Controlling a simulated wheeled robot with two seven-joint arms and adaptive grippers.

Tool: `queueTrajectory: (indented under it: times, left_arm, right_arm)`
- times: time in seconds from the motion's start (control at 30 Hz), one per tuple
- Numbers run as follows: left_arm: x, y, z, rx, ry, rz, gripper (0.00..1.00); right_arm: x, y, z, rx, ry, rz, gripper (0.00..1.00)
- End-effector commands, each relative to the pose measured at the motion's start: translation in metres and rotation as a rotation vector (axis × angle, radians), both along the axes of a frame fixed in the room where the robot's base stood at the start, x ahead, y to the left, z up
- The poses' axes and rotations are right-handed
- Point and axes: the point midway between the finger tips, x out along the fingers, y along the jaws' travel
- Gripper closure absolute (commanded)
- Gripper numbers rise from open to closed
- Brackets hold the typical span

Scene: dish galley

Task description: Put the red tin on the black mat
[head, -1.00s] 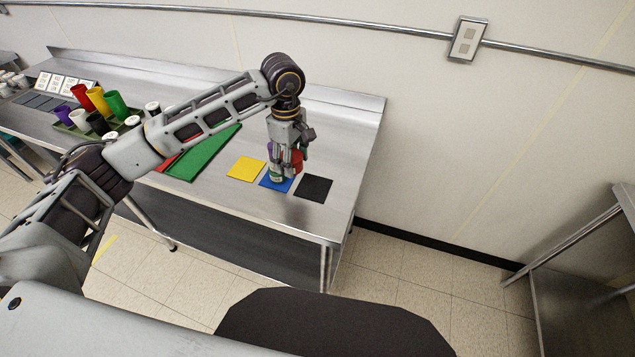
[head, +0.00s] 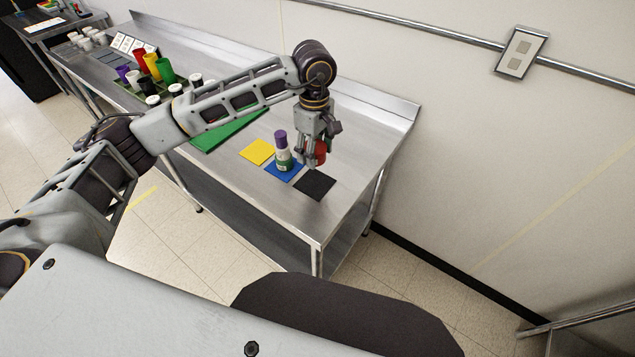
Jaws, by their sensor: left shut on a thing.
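My left gripper (head: 314,158) is shut on the red tin (head: 321,152), which shows between and beside the fingers. The gripper points down over the steel table, just behind the black mat (head: 315,184). The black mat is bare and lies at the right end of the row of mats. Whether the tin touches the table cannot be told, as the fingers hide part of it. My right gripper is not in view.
A yellow mat (head: 257,151) lies bare. A green board (head: 228,131) and several coloured cups (head: 152,66) are farther left.

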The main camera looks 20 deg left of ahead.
Motion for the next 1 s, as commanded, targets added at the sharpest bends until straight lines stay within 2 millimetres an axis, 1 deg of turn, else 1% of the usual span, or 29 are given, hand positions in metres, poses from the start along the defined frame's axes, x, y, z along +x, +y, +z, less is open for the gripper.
queueTrajectory:
  times: [0.23,0.43,0.57,0.8,0.9,1.0]
  left_arm:
    - [0.000,0.000,0.000,0.000,-0.001,0.000,0.76]
    - [0.000,0.000,-0.005,0.000,0.001,0.000,0.76]
    - [0.000,0.000,-0.018,0.000,0.003,0.000,0.76]
    - [-0.001,0.000,-0.050,0.000,0.002,0.001,0.76]
    - [0.000,0.000,-0.058,0.000,0.001,0.000,0.76]
    - [0.000,0.000,-0.062,0.000,0.000,0.000,0.76]
  right_arm:
    - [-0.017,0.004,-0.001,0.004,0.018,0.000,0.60]
    - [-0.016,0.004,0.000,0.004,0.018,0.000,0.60]
    - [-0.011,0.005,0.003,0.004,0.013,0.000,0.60]
    - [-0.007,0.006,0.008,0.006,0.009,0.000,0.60]
    - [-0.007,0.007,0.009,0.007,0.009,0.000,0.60]
    - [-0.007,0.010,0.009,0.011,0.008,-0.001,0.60]
